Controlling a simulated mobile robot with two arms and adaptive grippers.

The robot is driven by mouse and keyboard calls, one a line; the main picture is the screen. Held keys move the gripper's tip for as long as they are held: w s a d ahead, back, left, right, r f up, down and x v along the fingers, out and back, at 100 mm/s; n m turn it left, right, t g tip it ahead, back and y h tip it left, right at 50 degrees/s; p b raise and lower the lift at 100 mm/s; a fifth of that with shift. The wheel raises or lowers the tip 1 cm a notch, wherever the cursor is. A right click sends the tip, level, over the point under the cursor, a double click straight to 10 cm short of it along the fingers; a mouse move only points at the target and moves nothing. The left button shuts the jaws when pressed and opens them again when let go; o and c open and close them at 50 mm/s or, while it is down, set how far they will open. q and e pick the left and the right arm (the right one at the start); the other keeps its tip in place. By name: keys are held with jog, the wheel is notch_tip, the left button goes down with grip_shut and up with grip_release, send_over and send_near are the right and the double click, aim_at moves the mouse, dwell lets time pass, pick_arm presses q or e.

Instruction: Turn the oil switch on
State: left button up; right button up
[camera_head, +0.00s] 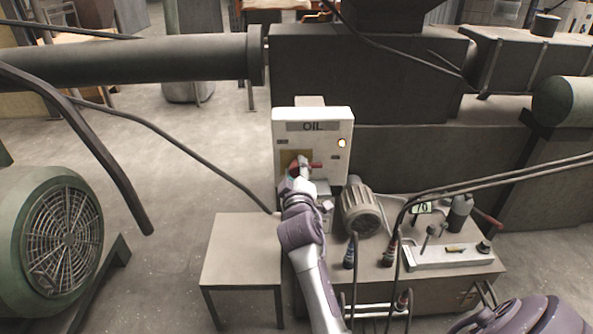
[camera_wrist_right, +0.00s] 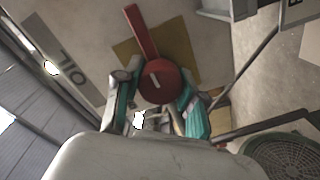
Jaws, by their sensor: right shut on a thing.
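The white control box (camera_head: 343,118) with an "OIL" label stands in the middle of the head view. Its front carries a yellowish plate (camera_wrist_right: 127,50) with the red rotary switch, a round knob (camera_wrist_right: 160,83) with a long flat lever. In the head view the red lever (camera_head: 317,166) shows as a small bar pointing right; the knob is mostly hidden by my gripper. My right gripper (camera_head: 300,168) is at the front of the box. In the wrist view its teal-padded fingers (camera_wrist_right: 157,108) are shut on either side of the knob. My left gripper is not in view.
Below are a small motor (camera_head: 361,212), cables and a bench with valves (camera_head: 450,255). A grey side table (camera_head: 240,250) stands left of my arm. A green fan motor (camera_head: 55,240) is at far left. Open floor lies between.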

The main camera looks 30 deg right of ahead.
aim_at(296, 129)
jog(key=shift+f, duration=0.15)
jog(key=o, duration=1.2)
jog(key=shift+c, duration=0.2)
jog(key=shift+r, duration=0.25)
notch_tip(296, 129, up, 9)
jog(key=shift+s+r, duration=0.15)
jog(key=shift+r, duration=0.25)
jog(key=shift+w, duration=0.2)
jog(key=shift+f, duration=0.15)
